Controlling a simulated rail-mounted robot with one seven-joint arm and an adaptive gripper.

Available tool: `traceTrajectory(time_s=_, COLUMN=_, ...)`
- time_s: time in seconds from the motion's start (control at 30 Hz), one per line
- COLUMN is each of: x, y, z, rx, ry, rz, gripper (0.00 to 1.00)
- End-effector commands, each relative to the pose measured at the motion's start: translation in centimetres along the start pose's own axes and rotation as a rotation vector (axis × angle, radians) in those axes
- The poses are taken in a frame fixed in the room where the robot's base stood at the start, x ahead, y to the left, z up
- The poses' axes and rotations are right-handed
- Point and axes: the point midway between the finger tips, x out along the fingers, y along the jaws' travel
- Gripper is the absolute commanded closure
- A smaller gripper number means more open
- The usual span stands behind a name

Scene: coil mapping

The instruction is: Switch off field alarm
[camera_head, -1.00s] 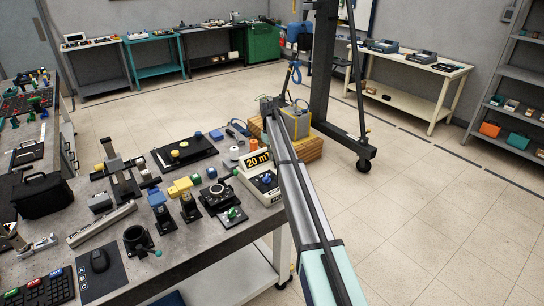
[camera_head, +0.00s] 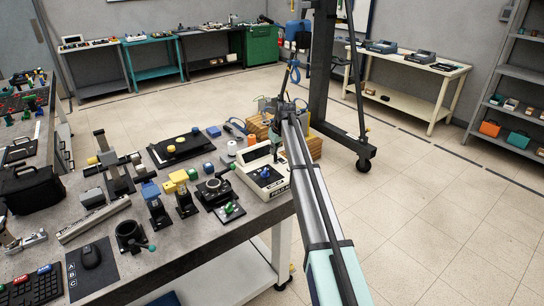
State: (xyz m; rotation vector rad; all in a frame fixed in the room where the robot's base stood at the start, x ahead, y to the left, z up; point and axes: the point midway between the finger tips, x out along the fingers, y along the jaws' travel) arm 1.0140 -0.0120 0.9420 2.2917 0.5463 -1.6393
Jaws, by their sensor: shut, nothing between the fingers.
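The field alarm (camera_head: 268,187) is a pale beige box at the right end of the cluttered workbench, with a blue knob (camera_head: 265,172) on its sloping panel. Lettering runs along its front edge, only partly legible. No lit reading shows on it. My arm passes just right of the alarm.
The workbench (camera_head: 190,228) holds several devices left of the alarm, including a black dial unit (camera_head: 212,189) and a green-knobbed box (camera_head: 229,210). The floor to the right is clear.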

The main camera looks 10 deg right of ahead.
Motion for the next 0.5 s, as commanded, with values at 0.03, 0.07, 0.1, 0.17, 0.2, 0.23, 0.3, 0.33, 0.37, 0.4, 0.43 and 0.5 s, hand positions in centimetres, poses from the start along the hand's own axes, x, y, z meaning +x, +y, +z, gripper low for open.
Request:
traceTrajectory(time_s=0.03, x=0.5, y=-0.2, z=1.1, rx=0.002, ry=0.044, rz=0.000, gripper=1.00)
traceTrajectory(time_s=0.07, x=0.4, y=-0.2, z=1.3, rx=0.001, ry=0.072, rz=0.001, gripper=1.00)
traceTrajectory(time_s=0.1, x=0.3, y=-0.2, z=1.5, rx=0.001, ry=0.108, rz=0.001, gripper=1.00)
traceTrajectory(time_s=0.17, x=0.1, y=-0.2, z=1.7, rx=0.002, ry=0.161, rz=0.001, gripper=1.00)
traceTrajectory(time_s=0.2, x=0.0, y=-0.2, z=1.9, rx=0.001, ry=0.195, rz=0.000, gripper=1.00)
traceTrajectory(time_s=0.23, x=-0.1, y=-0.2, z=1.9, rx=0.001, ry=0.220, rz=0.001, gripper=1.00)
traceTrajectory(time_s=0.3, x=-0.6, y=-0.1, z=1.6, rx=0.000, ry=0.253, rz=0.000, gripper=1.00)
traceTrajectory(time_s=0.33, x=-0.7, y=0.0, z=1.4, rx=0.000, ry=0.250, rz=0.000, gripper=1.00)
traceTrajectory(time_s=0.37, x=-0.7, y=0.0, z=1.3, rx=0.000, ry=0.248, rz=0.000, gripper=1.00)
traceTrajectory(time_s=0.4, x=-0.7, y=0.0, z=1.3, rx=0.000, ry=0.248, rz=0.000, gripper=1.00)
traceTrajectory(time_s=0.43, x=-0.7, y=0.0, z=1.3, rx=0.000, ry=0.247, rz=0.000, gripper=1.00)
traceTrajectory(time_s=0.5, x=-0.7, y=0.0, z=1.3, rx=0.000, ry=0.246, rz=0.000, gripper=1.00)
